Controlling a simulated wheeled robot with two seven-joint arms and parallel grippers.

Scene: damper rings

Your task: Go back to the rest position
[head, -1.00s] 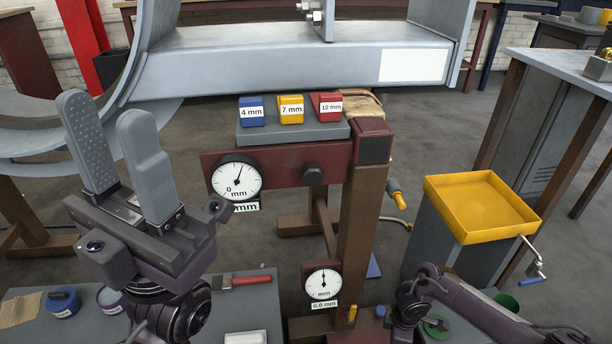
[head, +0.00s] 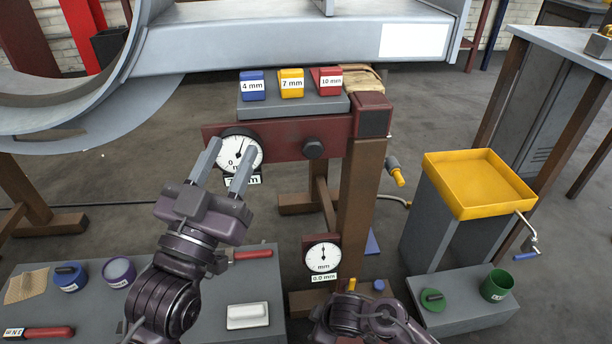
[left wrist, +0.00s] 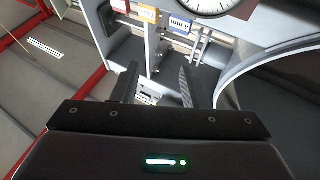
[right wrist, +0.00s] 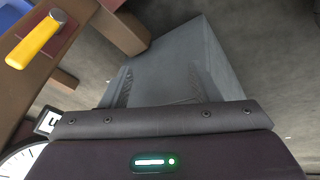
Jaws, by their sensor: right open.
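My left gripper (head: 225,162) is open and empty in the head view, in front of the red beam with the upper dial gauge (head: 240,150). Its two fingers point up and partly cover that gauge. In the left wrist view its fingers (left wrist: 157,85) stand apart with nothing between them. My right arm shows low in the head view; its fingertips are not clear there. In the right wrist view the right gripper (right wrist: 163,85) is open and empty, above a grey surface.
Blue (head: 252,86), yellow (head: 291,83) and red (head: 326,81) blocks sit on a grey shelf (head: 290,106). A lower gauge (head: 322,257) is on the post. A yellow tray (head: 480,205) stands right. A green cup (head: 497,285) and purple pot (head: 119,272) stand low.

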